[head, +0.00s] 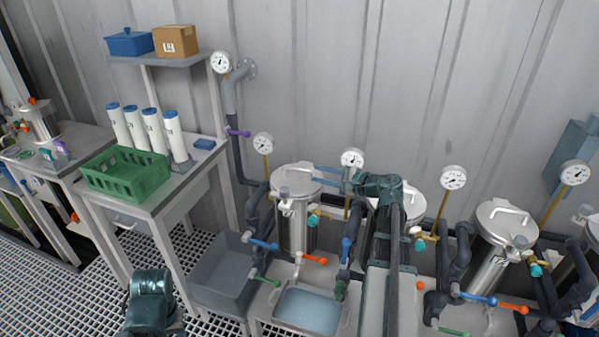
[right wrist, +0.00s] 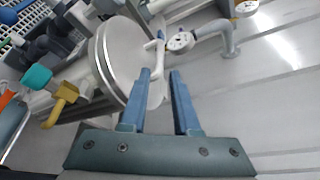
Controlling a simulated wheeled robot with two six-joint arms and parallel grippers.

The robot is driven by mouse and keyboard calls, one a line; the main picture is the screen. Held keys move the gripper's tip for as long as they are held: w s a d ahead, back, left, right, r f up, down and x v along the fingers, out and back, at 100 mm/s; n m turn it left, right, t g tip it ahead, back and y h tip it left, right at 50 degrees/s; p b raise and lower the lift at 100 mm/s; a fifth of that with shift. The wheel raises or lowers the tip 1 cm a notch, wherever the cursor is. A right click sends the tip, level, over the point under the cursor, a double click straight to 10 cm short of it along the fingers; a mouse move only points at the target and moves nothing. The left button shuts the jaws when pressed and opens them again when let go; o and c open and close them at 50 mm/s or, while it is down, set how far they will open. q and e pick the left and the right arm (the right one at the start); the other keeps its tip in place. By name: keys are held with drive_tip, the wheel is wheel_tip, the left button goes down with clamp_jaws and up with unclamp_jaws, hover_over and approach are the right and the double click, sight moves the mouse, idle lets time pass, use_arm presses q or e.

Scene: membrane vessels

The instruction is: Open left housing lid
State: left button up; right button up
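The left housing (head: 297,228) is an upright metal cylinder left of centre in the head view. Its round lid (head: 290,184) sits flat on top, with a pale bar handle. In the right wrist view the lid (right wrist: 118,62) fills the upper left, its white handle (right wrist: 158,50) just beyond the fingertips. My right gripper (head: 318,174) reaches in from the right at the lid's right edge. Its two blue fingers (right wrist: 160,74) stand apart with nothing clearly held between them; contact with the handle cannot be told. My left gripper is out of view; only part of that arm shows.
More lidded housings (head: 505,222) stand to the right. Gauges (head: 263,143) on thin yellow stems rise behind them. Pipes with coloured valve levers (head: 314,260) crowd the front. A water-filled tray (head: 312,309) and a grey bin (head: 220,268) sit below. A table with a green crate (head: 125,174) is left.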

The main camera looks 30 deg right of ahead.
sight(304, 171)
drive_tip(key=b+x, duration=0.1)
drive_tip(key=x, duration=0.7)
drive_tip(key=shift+w+a+f, duration=0.1)
drive_tip(key=shift+w+a, duration=0.05)
drive_tip(key=shift+w, duration=0.15)
clamp_jaws()
idle(1.1)
